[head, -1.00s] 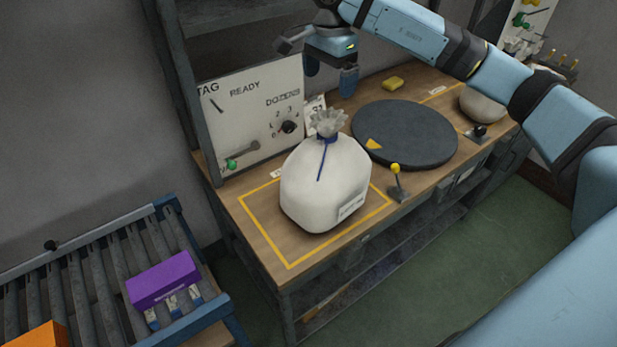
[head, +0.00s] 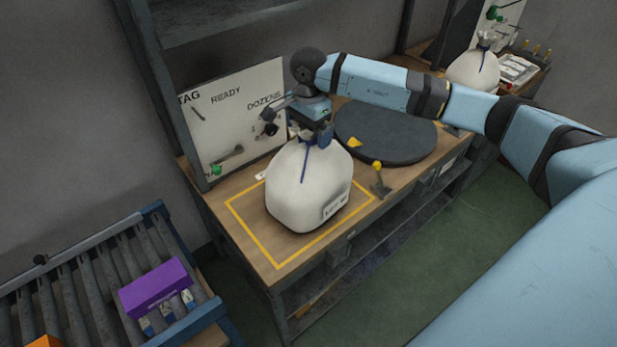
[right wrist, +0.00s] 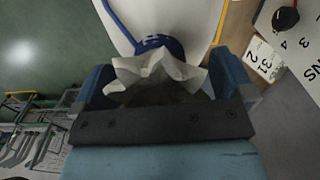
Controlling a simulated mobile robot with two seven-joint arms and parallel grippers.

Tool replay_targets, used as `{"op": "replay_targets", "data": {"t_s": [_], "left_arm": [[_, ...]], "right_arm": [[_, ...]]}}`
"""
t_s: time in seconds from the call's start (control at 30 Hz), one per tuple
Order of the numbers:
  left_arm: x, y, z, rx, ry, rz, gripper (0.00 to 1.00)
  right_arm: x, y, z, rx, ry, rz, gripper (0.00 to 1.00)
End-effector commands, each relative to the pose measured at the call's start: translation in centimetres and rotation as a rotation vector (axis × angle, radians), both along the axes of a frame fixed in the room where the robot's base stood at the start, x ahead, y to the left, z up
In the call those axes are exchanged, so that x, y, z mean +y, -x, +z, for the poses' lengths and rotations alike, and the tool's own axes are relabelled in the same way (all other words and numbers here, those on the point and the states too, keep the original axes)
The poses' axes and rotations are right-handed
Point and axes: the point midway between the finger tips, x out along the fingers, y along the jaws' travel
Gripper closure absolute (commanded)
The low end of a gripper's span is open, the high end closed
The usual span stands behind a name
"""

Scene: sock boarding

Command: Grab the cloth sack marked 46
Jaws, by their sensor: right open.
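A white cloth sack (head: 308,188), tied at the neck with a blue cord, stands upright inside the yellow outline on the wooden bench. It has a small label low on its front whose writing is too small to read. My right gripper (head: 318,133) is directly above the sack at its gathered neck. In the right wrist view the sack's ruffled top (right wrist: 158,72) lies between the two open blue fingers (right wrist: 165,90), with the blue tie (right wrist: 158,44) just beyond. In the head view the gripper hides the ruffled top. My left gripper is not in view.
A dark round turntable (head: 385,132) and a yellow-knobbed lever (head: 379,178) are right of the sack. A panel with dials (head: 225,125) stands behind it. A roller conveyor (head: 95,285) with a purple box (head: 155,286) is at lower left. Another tied sack (head: 473,70) is at the far right.

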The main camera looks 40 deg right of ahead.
Motion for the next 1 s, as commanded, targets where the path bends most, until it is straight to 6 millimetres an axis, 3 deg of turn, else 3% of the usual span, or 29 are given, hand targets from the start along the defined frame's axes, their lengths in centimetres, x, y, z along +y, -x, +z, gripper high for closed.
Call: {"op": "replay_targets", "data": {"t_s": [0.27, 0.37, 0.67, 1.0], "left_arm": [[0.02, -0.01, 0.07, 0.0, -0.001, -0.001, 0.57], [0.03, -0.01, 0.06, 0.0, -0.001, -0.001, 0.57], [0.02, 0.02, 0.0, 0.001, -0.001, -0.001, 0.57], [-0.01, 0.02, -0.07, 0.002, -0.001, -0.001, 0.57]], "right_arm": [[0.04, 0.02, -0.55, 0.0, -0.001, 0.001, 0.0], [0.04, 0.02, -0.53, 0.0, -0.001, 0.001, 0.18], [0.04, 0.02, -0.5, 0.0, -0.001, 0.0, 0.87], [0.02, -0.07, -0.06, -0.003, -0.001, 0.0, 0.88]]}}
